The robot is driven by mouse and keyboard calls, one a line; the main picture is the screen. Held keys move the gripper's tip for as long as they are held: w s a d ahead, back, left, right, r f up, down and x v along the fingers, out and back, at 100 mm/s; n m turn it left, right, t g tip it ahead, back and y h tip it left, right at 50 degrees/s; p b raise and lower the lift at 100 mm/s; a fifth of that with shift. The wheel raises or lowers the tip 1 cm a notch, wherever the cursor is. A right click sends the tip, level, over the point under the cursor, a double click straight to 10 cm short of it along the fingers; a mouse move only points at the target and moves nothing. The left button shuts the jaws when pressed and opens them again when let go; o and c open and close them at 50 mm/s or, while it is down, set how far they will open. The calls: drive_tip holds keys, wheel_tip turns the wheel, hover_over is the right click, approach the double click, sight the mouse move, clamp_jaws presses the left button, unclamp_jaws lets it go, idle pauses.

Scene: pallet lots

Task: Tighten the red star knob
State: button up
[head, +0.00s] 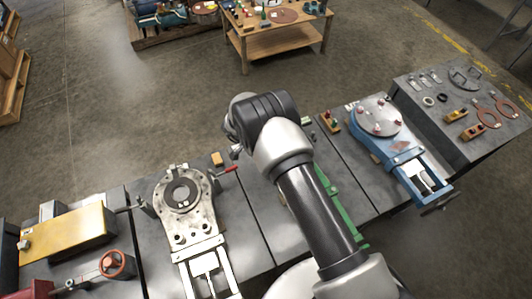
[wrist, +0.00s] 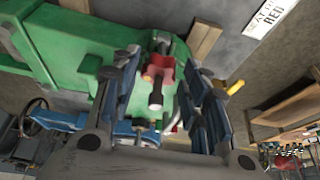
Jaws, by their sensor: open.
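In the wrist view, a red knob (wrist: 164,72) with a dark stem stands at the rounded end of a green fixture (wrist: 75,45). My gripper (wrist: 162,64) is open, with its blue-padded fingers on either side of the knob. The knob shows between the fingers; I cannot tell whether either finger touches it. In the head view, the green fixture (head: 336,202) is mostly hidden behind my arm, and the knob and gripper fingertips cannot be made out there.
A blue fixture (head: 405,162) with a round plate and red knobs stands right of my arm. A grey round-plate fixture (head: 182,192) stands to the left. A wooden table (head: 277,42) stands behind, across open floor.

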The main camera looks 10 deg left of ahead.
drive_tip(key=v, duration=1.1)
drive_tip(key=shift+o, duration=0.5)
drive_tip(key=shift+r, duration=0.15)
drive_tip(key=shift+o, duration=0.9)
drive_tip(key=w+a+r+n+t+y, duration=0.2)
drive_tip(key=w+a+r+n+t, duration=0.1)
drive_tip(key=w, duration=0.7)
drive_tip(key=shift+w+r+n+t+y+p, duration=0.15)
drive_tip(key=shift+r+n+t+y+p, duration=0.15)
drive_tip(key=shift+r+t+p, duration=0.25)
drive_tip(key=w+a+r+n+y, duration=0.3)
drive_tip(key=a+r+n+y, duration=0.1)
drive_tip(key=a+n+y, duration=0.3)
drive_tip(key=s+d+f+n+g+h+p, duration=0.1)
drive_tip(key=s+d+n+g+h, duration=0.2)
drive_tip(key=s+d+n, duration=0.3)
drive_tip(key=s+d+f+n+g+h+p, duration=0.1)
drive_tip(key=s+d+n+g+h, duration=0.3)
drive_tip(key=d, duration=0.5)
drive_tip(key=shift+n+y, duration=0.5)
wheel_tip(320, 180, down, 17)
drive_tip(key=b, duration=0.2)
drive_tip(key=shift+w+a+f+b, duration=0.15)
drive_tip(key=shift+b, duration=0.25)
